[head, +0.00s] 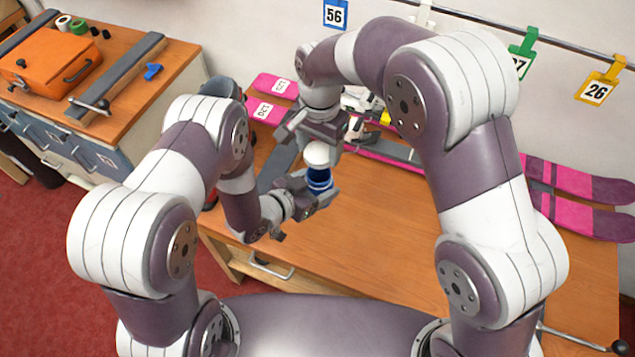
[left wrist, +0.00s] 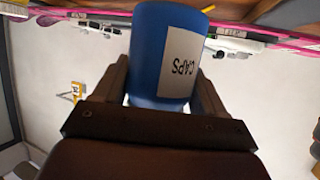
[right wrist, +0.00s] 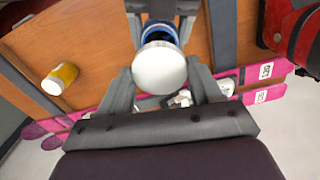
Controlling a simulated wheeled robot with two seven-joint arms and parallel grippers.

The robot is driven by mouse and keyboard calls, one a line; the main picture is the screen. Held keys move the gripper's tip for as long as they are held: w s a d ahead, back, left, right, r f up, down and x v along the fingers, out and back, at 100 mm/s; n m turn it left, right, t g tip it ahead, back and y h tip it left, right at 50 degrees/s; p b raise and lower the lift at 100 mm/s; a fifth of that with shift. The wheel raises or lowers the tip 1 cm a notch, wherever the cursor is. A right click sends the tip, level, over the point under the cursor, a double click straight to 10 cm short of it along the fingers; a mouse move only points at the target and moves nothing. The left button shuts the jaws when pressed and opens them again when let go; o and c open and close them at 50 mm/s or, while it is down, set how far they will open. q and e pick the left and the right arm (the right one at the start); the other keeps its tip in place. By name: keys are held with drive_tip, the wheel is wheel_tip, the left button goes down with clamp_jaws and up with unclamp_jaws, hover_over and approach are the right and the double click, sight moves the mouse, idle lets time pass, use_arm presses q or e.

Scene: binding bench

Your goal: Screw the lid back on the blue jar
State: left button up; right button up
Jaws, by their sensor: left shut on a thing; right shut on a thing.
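The blue jar (head: 320,181) is held above the bench by my left gripper (head: 312,199). In the left wrist view the jar (left wrist: 168,50) sits between the fingers, with a white label reading CAPS. The round white lid (head: 316,155) is in my right gripper (head: 319,138), just above the jar. In the right wrist view the lid (right wrist: 159,68) is between the fingertips. The jar's open mouth (right wrist: 158,32) shows dark past the lid's edge, so the lid appears apart from it and offset. The jar's far side is hidden.
The wooden bench (head: 390,220) is mostly clear in front and to the right. Pink skis (head: 565,180) lie along its back. A red and black thing (right wrist: 303,32) is at one side. A side cabinet holds an orange case (head: 50,58).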

drive_tip(key=shift+f, duration=2)
drive_tip(key=shift+f, duration=0.9)
drive_tip(key=shift+f, duration=0.5)
use_arm(q)
clamp_jaws()
use_arm(e)
drive_tip(key=m, duration=0.9)
drive_tip(key=shift+m, duration=0.4)
